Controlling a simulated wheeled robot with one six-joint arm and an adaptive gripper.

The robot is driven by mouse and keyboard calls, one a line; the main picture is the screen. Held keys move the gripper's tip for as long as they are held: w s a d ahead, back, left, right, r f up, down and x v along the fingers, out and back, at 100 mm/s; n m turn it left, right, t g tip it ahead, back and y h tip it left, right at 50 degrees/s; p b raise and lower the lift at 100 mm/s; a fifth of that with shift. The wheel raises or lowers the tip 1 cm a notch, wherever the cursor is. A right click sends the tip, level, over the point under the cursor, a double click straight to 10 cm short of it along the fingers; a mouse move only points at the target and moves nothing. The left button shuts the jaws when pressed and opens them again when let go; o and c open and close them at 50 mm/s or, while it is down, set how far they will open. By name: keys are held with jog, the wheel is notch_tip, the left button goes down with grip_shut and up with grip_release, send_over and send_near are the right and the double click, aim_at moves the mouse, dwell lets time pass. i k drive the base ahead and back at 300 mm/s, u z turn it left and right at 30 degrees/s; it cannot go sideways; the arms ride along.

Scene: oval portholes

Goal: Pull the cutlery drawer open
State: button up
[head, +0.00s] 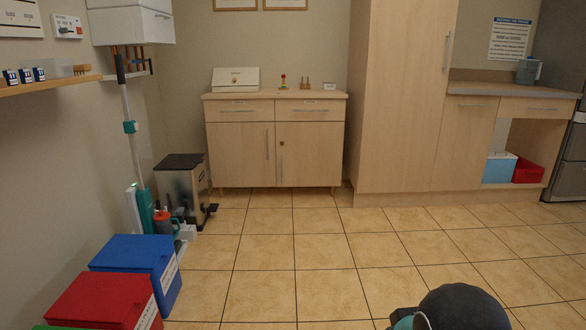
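A light wood sideboard (240,155) stands against the back wall. It has two shut drawers side by side under its top, a left drawer (225,113) and a right drawer (318,113), each with a bar handle and a small label. Another shut drawer (525,107) with a bar handle is under the counter at the right. The labels are too small to read, so I cannot tell which is the cutlery drawer. My gripper is not in view; only a dark rounded part of my arm shows at the bottom right.
The tiled floor (300,240) before the sideboard is clear. Blue (130,262) and red (85,300) boxes, a pedal bin (182,185) and a mop (130,130) line the left wall. A tall cupboard (400,100) stands right of the sideboard.

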aim_at(287, 109)
jog(key=z, duration=0.15)
jog(key=i, duration=1.7)
jog(key=z, duration=0.3)
jog(key=i, duration=2.85)
